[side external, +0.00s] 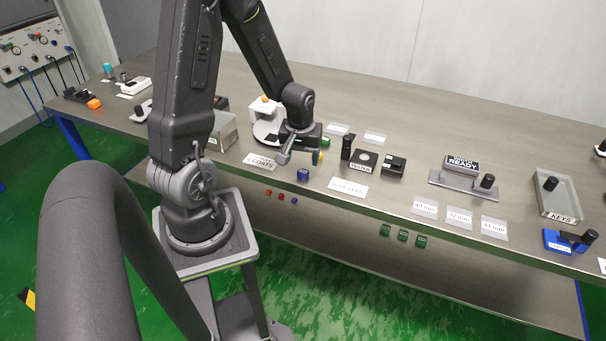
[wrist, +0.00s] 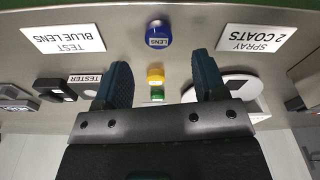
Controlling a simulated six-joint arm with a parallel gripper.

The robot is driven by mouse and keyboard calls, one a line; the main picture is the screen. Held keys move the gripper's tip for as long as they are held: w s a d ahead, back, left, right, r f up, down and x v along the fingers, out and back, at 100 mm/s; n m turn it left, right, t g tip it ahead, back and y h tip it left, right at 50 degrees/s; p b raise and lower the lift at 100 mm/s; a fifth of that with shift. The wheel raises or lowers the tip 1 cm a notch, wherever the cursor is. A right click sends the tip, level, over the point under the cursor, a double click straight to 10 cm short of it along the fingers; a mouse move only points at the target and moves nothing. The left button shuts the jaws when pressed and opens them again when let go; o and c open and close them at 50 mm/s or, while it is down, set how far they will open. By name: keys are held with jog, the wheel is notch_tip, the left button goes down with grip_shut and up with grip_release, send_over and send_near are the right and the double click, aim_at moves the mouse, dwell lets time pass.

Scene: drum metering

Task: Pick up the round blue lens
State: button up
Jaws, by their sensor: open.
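The round blue lens (wrist: 158,34) carries a "LENS" label and lies near the table's front edge, between two signs in the wrist view. In the side external view the lens (side external: 303,174) is a small blue piece in front of my gripper (side external: 301,158). My gripper (wrist: 161,66) is open, with its dark fingers spread apart and nothing held. In the wrist view the lens is beyond the fingertips, roughly in line with the gap between them, and not touched.
A "TEST BLUE LENS" sign (wrist: 68,36) and a "SPRAY 2 COATS" sign (wrist: 257,39) flank the lens. The black tester (side external: 362,160) stands to its right in the side view. Yellow (wrist: 155,74) and green (wrist: 157,94) pieces show between the fingers. A round white base (side external: 267,132) stands behind.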

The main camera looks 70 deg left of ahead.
aim_at(303, 172)
jog(key=shift+w+a+f, duration=0.15)
jog(key=shift+f, duration=1.25)
jog(key=shift+w+a+f, duration=0.1)
jog(key=shift+f, duration=1.25)
jog(key=c, duration=1)
jog(key=shift+r, duration=0.1)
